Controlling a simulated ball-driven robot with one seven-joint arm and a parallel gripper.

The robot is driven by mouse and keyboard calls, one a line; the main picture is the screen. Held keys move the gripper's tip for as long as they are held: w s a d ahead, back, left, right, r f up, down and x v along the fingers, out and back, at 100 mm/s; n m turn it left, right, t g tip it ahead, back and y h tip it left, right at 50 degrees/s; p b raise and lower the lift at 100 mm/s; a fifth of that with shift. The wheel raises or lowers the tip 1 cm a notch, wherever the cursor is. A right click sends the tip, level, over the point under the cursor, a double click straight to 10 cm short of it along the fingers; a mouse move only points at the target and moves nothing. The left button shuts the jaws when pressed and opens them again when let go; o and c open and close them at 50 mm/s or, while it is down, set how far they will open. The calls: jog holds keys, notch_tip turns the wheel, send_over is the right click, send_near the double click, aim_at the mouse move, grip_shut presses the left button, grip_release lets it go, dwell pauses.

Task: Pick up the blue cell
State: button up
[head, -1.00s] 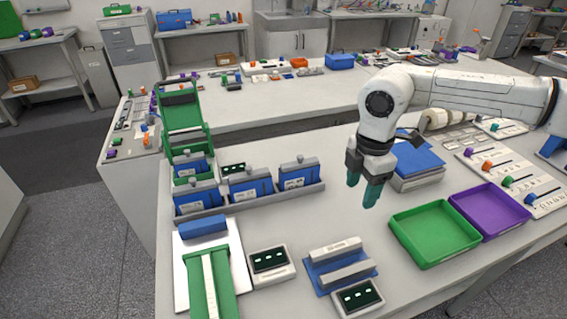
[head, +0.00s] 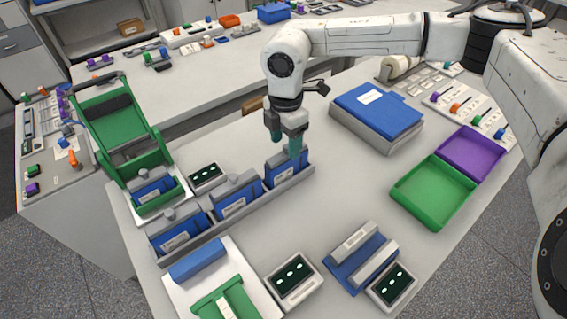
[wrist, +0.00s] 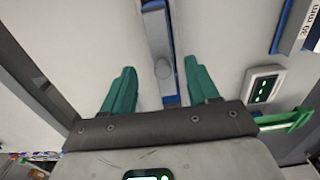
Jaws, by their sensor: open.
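Blue cells with grey tops and white labels stand in a grey rack (head: 246,222): a left one (head: 177,238), a middle one (head: 237,203) and a right one (head: 283,175). Another blue cell (head: 150,188) sits in the green cradle (head: 118,122). My gripper (head: 286,144) is open with teal fingers, pointing down at the right rack cell, partly covering its top. In the wrist view my open fingers (wrist: 160,78) lie on either side of a cell's narrow grey top with a round knob (wrist: 162,68), with gaps on both sides.
A small display (head: 205,177) stands behind the rack. A blue fixture (head: 361,258) and more displays are in front. The mid-table is clear.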

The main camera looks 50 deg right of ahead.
aim_at(287, 167)
jog(key=shift+s+f+p, duration=0.15)
jog(key=shift+f+p, duration=0.8)
jog(key=shift+f, duration=2.4)
jog(key=shift+c, duration=0.2)
grip_shut()
jog(key=shift+r, duration=0.1)
